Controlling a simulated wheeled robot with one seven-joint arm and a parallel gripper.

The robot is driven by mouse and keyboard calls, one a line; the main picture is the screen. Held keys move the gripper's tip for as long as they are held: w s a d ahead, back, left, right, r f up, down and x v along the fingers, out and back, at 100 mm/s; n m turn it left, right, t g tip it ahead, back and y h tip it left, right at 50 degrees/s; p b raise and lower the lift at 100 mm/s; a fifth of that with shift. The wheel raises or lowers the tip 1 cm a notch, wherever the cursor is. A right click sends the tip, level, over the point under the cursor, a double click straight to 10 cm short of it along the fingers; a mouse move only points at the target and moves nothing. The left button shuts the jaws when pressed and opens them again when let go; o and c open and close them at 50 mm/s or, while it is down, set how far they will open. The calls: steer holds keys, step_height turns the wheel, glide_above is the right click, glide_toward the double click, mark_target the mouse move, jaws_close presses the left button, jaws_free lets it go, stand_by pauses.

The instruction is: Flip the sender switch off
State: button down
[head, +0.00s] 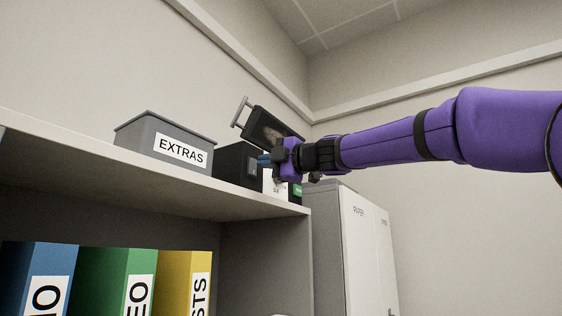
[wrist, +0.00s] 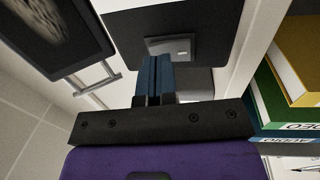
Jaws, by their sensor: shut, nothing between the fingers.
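The sender appears to be the black box (head: 234,160) on top of the shelf, and its dark side fills the top of the wrist view (wrist: 185,18). A grey switch plate (wrist: 155,46) is set in that side, with a small pale mark at its right. I cannot tell which way the switch is set. My gripper (head: 261,159) is shut and empty. Its blue fingers (wrist: 157,62) point at the plate and overlap its lower edge in the wrist view. I cannot tell whether they touch it. My gripper hides part of the box in the head view.
A grey EXTRAS bin (head: 165,142) stands left of the box on the shelf (head: 90,150). A tilted dark screen with a metal handle (head: 270,130) is behind my gripper. Blue, green (head: 110,280) and yellow binders stand below. A pale cabinet (head: 350,240) is at the right.

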steer(key=shift+w+a+r, duration=0.1)
steer(key=shift+w+a, duration=0.2)
steer(key=shift+a, duration=0.15)
steer(key=shift+w+a, duration=0.1)
stand_by(0.4)
steer(key=s+d+r, duration=0.2)
steer(key=s+d, duration=0.6)
steer(key=d, duration=0.3)
steer(key=shift+s, duration=0.3)
steer(key=shift+d, duration=0.1)
